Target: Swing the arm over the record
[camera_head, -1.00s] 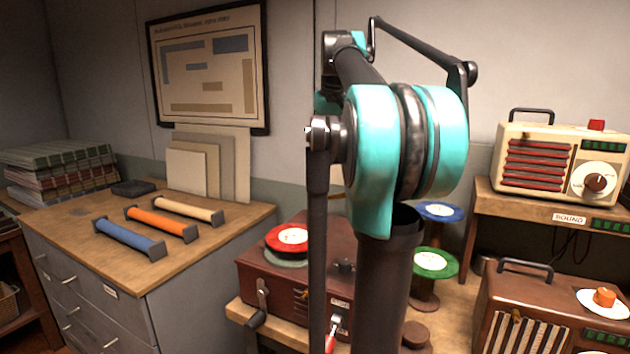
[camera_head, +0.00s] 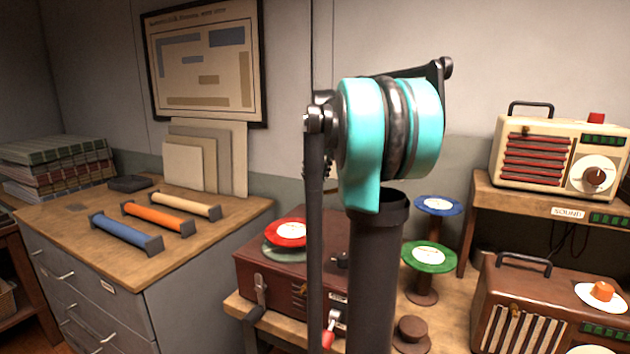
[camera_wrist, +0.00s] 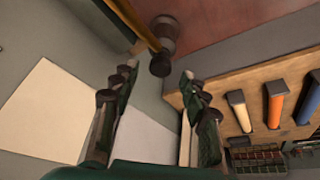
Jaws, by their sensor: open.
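The red record (camera_head: 291,232) with a white label lies on the turntable of the red-brown player (camera_head: 290,268) in the head view. A dark knob-like part (camera_head: 342,260) shows beside it, partly covered by my arm. In the wrist view, a thin brass-coloured rod (camera_wrist: 143,32), which looks like the player's arm, meets a dark round pivot (camera_wrist: 166,32) at the edge of the red-brown top (camera_wrist: 230,20). My gripper (camera_wrist: 156,72) is open and empty, its fingertips apart just short of the pivot's dark end. My gripper is hidden in the head view.
Green (camera_head: 429,256) and blue (camera_head: 437,205) records sit on stands right of the player. A brown radio (camera_head: 540,310) and a cream radio (camera_head: 560,160) are farther right. Coloured rolls (camera_head: 160,218) lie on the left cabinet. Boards (camera_head: 205,160) lean against the wall behind.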

